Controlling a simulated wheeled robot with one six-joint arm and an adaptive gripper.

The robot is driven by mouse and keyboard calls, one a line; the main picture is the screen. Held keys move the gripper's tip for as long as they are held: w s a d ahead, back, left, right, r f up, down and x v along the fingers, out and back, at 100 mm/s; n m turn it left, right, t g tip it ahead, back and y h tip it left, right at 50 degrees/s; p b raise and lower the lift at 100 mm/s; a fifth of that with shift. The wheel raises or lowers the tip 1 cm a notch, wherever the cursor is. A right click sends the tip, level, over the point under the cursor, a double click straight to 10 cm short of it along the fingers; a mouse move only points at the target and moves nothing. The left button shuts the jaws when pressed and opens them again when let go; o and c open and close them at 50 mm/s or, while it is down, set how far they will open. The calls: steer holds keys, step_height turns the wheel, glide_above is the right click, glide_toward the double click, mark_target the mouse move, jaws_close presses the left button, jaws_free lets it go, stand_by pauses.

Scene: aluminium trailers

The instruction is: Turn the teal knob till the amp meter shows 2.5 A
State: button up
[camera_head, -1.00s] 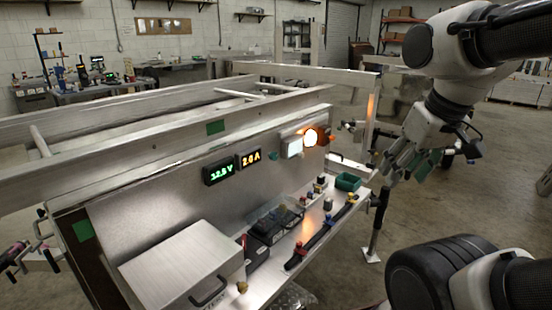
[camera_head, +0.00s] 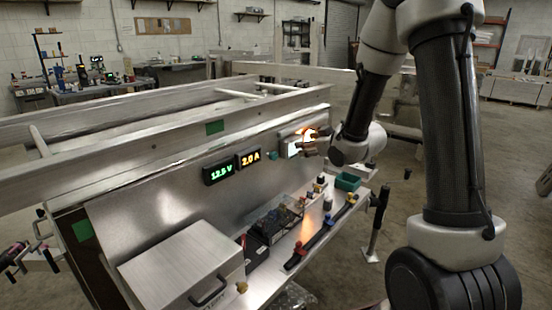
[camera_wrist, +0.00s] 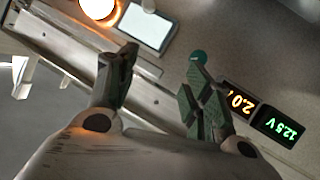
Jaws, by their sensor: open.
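The teal knob (camera_head: 272,155) sits on the upright metal panel, just right of the amp meter (camera_head: 250,158), which shows 2.0 A in orange. In the wrist view the knob (camera_wrist: 198,56) shows near the tip of my right-hand finger, and the amp meter (camera_wrist: 238,101) is lower right, partly covered by that finger. My gripper (camera_wrist: 163,65) is open and empty, with the knob outside the gap, beside the right finger. In the head view my gripper (camera_head: 303,148) is in front of the panel, to the right of the knob.
A green voltmeter (camera_head: 218,172) reads 12.5 V left of the amp meter. A lit lamp (camera_wrist: 98,8) and a white screen (camera_wrist: 147,27) are on the panel near my gripper.

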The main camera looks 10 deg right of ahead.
mark_target(275, 157)
steer(key=w+a+f+n+t+y, duration=0.1)
steer(key=a+f+t+y, duration=0.1)
steer(key=a+f+y, duration=0.4)
steer(key=shift+h, duration=0.3)
steer(key=x, duration=0.5)
steer(key=f+x, duration=0.1)
steer(key=x, duration=0.1)
steer(key=shift+w, duration=0.2)
steer(key=shift+r, duration=0.1)
steer(key=shift+c, duration=0.4)
steer(key=c, duration=1)
